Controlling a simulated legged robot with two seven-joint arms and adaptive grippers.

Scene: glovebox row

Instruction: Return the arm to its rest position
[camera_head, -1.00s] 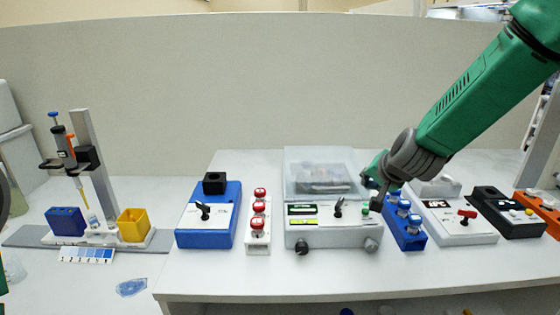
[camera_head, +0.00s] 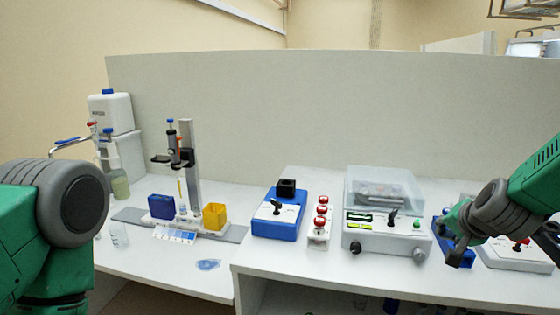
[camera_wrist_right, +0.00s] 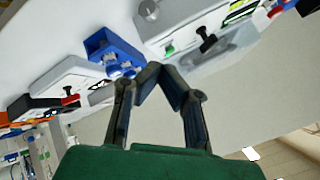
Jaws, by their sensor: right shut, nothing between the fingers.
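My right gripper (camera_head: 456,250) is dark grey on a green arm at the right of the head view. It is in front of the blue rack (camera_head: 440,226) and right of the grey centrifuge-like box with a clear lid (camera_head: 378,238). In the right wrist view the fingertips (camera_wrist_right: 157,72) meet, with nothing between them. There the blue rack (camera_wrist_right: 100,42) lies beyond the fingertips. My left arm shows as a green link and grey joint at the left edge of the head view; its gripper is not in view.
Further left are a pipette stand (camera_head: 190,150), a yellow bin (camera_head: 214,217) and bottles. A white device (camera_head: 510,262) lies partly behind my right arm. A partition wall (camera_head: 300,110) runs behind.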

